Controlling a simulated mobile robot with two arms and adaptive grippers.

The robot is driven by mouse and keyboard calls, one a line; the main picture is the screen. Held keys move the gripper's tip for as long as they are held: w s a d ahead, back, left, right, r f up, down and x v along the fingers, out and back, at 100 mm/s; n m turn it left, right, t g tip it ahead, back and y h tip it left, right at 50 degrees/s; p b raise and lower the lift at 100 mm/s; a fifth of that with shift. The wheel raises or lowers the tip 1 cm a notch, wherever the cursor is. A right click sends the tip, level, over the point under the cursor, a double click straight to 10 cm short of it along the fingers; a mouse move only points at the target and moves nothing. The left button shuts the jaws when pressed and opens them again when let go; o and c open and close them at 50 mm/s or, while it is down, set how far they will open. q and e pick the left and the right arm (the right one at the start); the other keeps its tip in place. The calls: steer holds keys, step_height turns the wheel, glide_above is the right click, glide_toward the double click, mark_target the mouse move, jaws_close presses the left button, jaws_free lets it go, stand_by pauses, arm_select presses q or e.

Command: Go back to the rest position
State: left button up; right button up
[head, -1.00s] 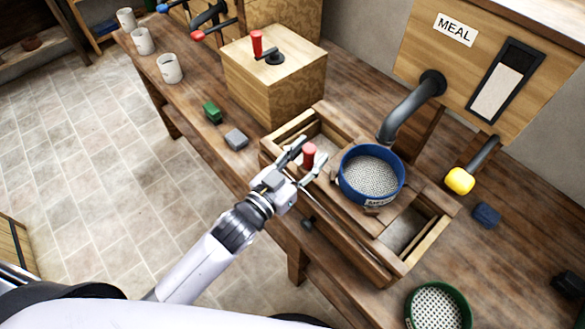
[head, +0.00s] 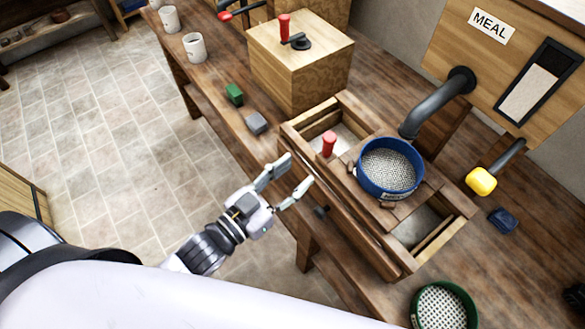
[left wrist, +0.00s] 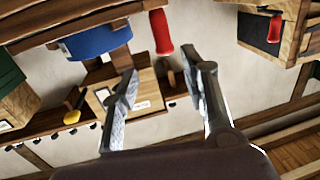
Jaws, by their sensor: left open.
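My left gripper (head: 283,180) is open and empty in the head view, in front of the wooden sifter box (head: 345,218) and apart from it. In the left wrist view its two fingers (left wrist: 165,95) stand wide apart with nothing between them. A red handle (head: 328,144) stands upright at the box's left part. It also shows in the left wrist view (left wrist: 161,32), above the fingers. A blue-rimmed sieve (head: 390,168) sits on the box; it shows in the left wrist view (left wrist: 90,42) too. My right gripper is not in view.
A grey block (head: 256,123) and a green block (head: 234,94) lie near the bench's front edge. Behind them stands a wooden mill box (head: 300,75) with a red crank. A meal chute (head: 437,102) hangs over the sieve. A green sieve (head: 443,308) is at lower right. Floor at left is clear.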

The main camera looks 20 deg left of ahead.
arm_select(q)
steer(key=a+f+g+y, duration=0.1)
steer(key=f, duration=0.5)
steer(key=a+f+n+g+y, duration=0.1)
steer(key=a+f, duration=0.1)
steer(key=f, duration=0.5)
steer(key=a+f+g+y, duration=0.1)
steer(key=a+f+y, duration=0.1)
steer(key=f, duration=0.4)
steer(key=shift+w+a+f, duration=0.1)
steer(key=shift+w+f, duration=0.05)
steer(key=shift+w, duration=0.2)
steer(key=s+a+f+n+g+y, duration=0.1)
steer(key=s+a+f+g, duration=0.15)
steer(key=f, duration=0.55)
steer(key=s+a+f+g+y, duration=0.1)
steer(key=s+a+f+y, duration=0.2)
steer(key=f, duration=0.6)
steer(key=s+a+f+g, duration=0.1)
steer(key=s+f+g, duration=0.1)
steer(key=s+f, duration=0.4)
steer(key=s+a+f+n+g, duration=0.1)
steer(key=s+f+g, duration=0.2)
steer(key=s, duration=0.8)
steer(key=s+a+f+g, duration=0.1)
steer(key=s+f+g, duration=0.2)
steer(key=s+f, duration=0.5)
steer(key=shift+s+f+y, duration=0.25)
steer(key=shift+f+y, duration=0.1)
steer(key=shift+y, duration=0.05)
